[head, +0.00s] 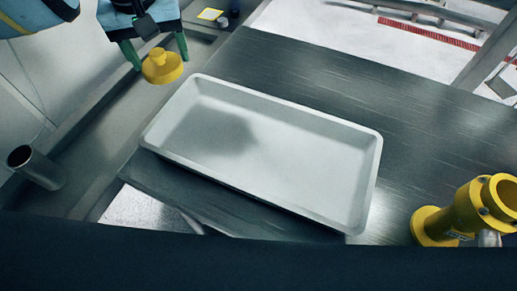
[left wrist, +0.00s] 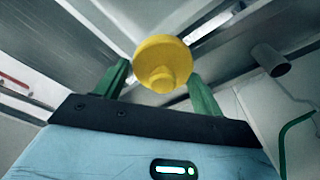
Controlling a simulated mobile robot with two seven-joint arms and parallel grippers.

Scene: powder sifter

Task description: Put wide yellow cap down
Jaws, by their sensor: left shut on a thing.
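The wide yellow cap (head: 162,66) is a round disc with a small knob on top. It hangs at the upper left of the head view, off the tray's left corner and apart from it. My left gripper (head: 158,56) has green fingers and is shut on the cap. The left wrist view also shows the cap (left wrist: 162,62) between the two green fingers (left wrist: 160,85). The grip contact is partly hidden by the cap. My right gripper is in neither view.
An empty white tray (head: 262,101) lies on the dark grey table (head: 420,110). A yellow flanged fitting (head: 465,212) stands at the lower right. A metal tube (head: 35,167) is at the far left. A small yellow-edged square (head: 210,14) and dark small items lie at the top.

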